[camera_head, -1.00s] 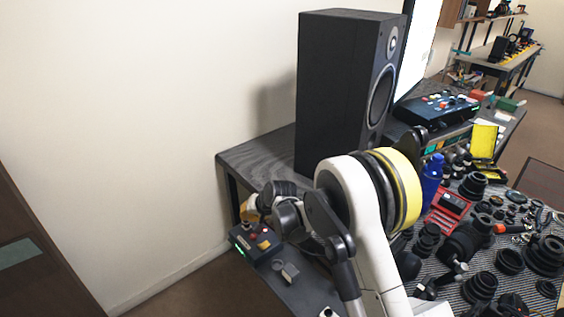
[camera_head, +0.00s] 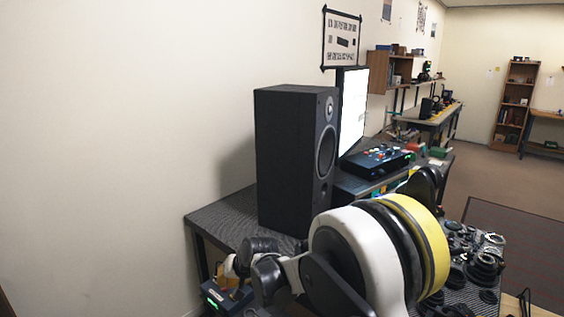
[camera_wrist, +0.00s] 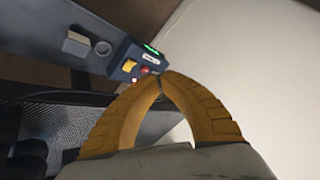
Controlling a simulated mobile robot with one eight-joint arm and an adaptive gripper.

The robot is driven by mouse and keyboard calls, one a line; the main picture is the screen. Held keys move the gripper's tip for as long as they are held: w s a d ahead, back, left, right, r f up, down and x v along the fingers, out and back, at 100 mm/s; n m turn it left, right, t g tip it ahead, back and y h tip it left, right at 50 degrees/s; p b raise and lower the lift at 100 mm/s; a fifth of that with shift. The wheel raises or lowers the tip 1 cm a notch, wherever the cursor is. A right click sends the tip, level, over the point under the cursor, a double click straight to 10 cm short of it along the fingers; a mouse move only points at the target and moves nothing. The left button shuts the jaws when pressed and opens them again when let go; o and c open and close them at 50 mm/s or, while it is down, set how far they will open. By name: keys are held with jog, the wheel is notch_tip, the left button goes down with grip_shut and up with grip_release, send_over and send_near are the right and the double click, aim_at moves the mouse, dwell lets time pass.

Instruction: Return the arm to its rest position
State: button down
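My gripper (camera_wrist: 162,80) shows in the wrist view with its two yellow ribbed fingers curved together and their tips meeting. Nothing shows between them. In the head view my arm is folded low in the foreground, with a large white, black and yellow joint in front of the bench. The gripper end is at the lower left, mostly hidden behind my wrist links, by a dark control box (camera_head: 225,297). In the wrist view the control box (camera_wrist: 136,62), with yellow and red buttons and a green light, lies just beyond the fingertips. I cannot tell whether they touch.
A black speaker (camera_head: 285,160) stands on the dark bench (camera_head: 215,215), with a bright monitor (camera_head: 353,110) and a button console (camera_head: 376,160) behind it. Several lens parts (camera_head: 487,262) lie at the right. A bare wall is on the left; open floor lies at the far right.

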jog(key=s+d+r+h, duration=0.1)
jog(key=s+d+r, duration=0.2)
jog(key=d+r, duration=0.25)
jog(key=s+d+r+t+h, duration=0.1)
jog(key=s+d+r, duration=0.2)
jog(key=d+r, duration=0.3)
jog(key=s+d+r, duration=0.4)
jog(key=d+r, duration=0.1)
jog(key=d, duration=0.3)
jog(key=s+d+m+h, duration=0.1)
jog(key=s+d, duration=0.6)
jog(key=s, duration=0.3)
jog(key=s+d+t+h, duration=0.1)
jog(key=s+d+h, duration=0.1)
jog(key=s+d, duration=0.6)
jog(key=shift+s+d+r+m, duration=0.15)
jog(key=shift+s+d+m, duration=0.2)
jog(key=shift+s, duration=0.75)
